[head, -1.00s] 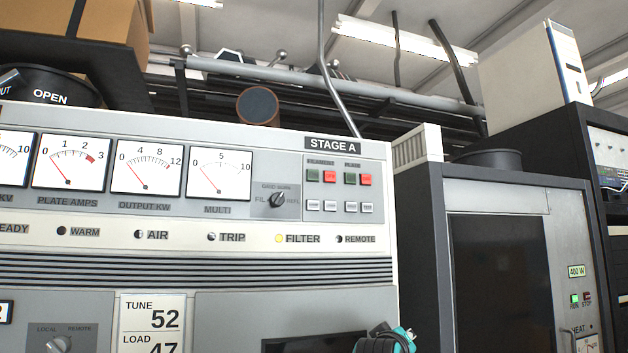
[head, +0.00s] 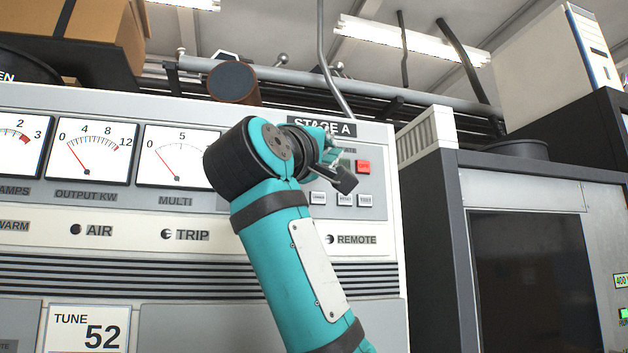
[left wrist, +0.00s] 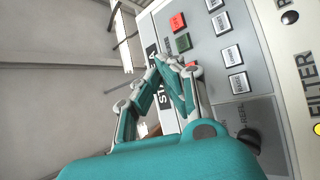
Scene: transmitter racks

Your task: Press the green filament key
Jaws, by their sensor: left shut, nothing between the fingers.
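The green filament key is hidden behind my left gripper in both current views. My left gripper (head: 336,162) is in front of the key group on the STAGE A panel (head: 384,215), shut and empty. In the left wrist view its fingertips (left wrist: 176,66) overlap the row of coloured keys. The red filament key (left wrist: 183,70) shows partly beside them. The green plate key (left wrist: 187,41) and the red plate key (left wrist: 178,22) lie farther up that picture. The red plate key (head: 363,166) is clear in the head view. I cannot tell whether the fingers touch the panel. My right gripper is not in view.
White keys (head: 345,199) sit below the coloured row. A selector knob (left wrist: 248,140) is close by in the left wrist view. Meters (head: 178,155) are to the left. A dark cabinet (head: 432,210) stands to the right.

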